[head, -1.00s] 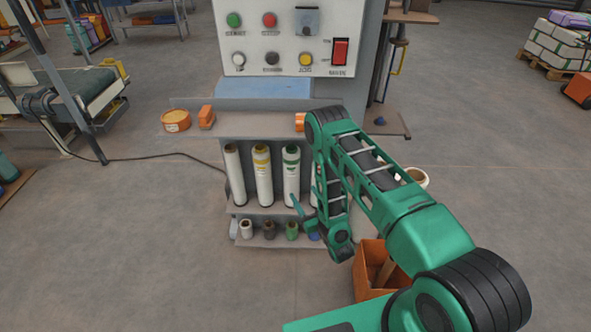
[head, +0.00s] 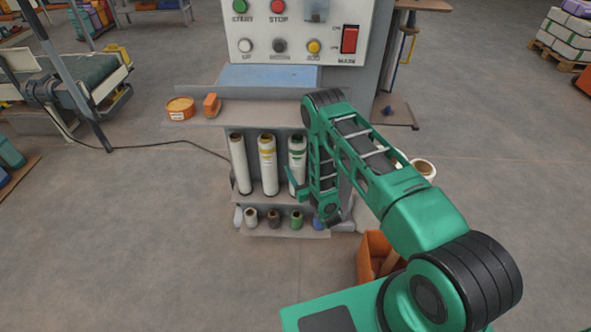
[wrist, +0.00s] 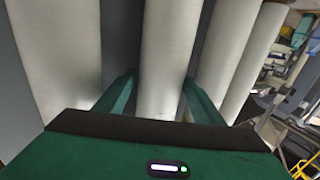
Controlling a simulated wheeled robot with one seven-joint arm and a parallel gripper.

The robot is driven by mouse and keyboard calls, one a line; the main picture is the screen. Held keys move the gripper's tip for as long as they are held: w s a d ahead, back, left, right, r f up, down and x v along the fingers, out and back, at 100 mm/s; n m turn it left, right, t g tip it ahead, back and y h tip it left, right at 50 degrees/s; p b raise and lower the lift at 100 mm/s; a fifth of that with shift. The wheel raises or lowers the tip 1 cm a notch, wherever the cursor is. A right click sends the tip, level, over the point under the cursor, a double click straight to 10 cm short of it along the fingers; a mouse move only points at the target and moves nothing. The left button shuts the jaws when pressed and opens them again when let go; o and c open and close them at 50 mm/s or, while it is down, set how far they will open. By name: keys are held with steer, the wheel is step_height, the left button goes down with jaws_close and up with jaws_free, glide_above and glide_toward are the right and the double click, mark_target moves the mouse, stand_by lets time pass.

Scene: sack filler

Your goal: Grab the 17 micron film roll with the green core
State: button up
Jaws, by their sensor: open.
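The green-core film roll (head: 297,158) is a white roll with a green band and green top, third from left on the machine's upper shelf. Its micron label cannot be read. My gripper (head: 294,182) is at its lower front, partly covering it. In the wrist view, the open fingers (wrist: 159,80) stand on either side of a white roll (wrist: 168,45), with gaps visible. That view seems turned over; by position this is the green-core roll, but no band or core shows there. A yellow-banded roll (head: 267,165) and a dark-core roll (head: 240,165) stand to its left.
In the wrist view, another roll (wrist: 65,50) stands close by on the left. Several small spools, including a green one (head: 296,219), sit on the lower shelf (head: 262,231). The worktop (head: 250,112) overhangs the rolls. An orange bin (head: 371,250) stands at right.

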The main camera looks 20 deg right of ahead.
steer(key=shift+w+a, duration=0.2)
steer(key=shift+w, duration=0.75)
steer(key=shift+r, duration=0.1)
steer(key=c, duration=1.4)
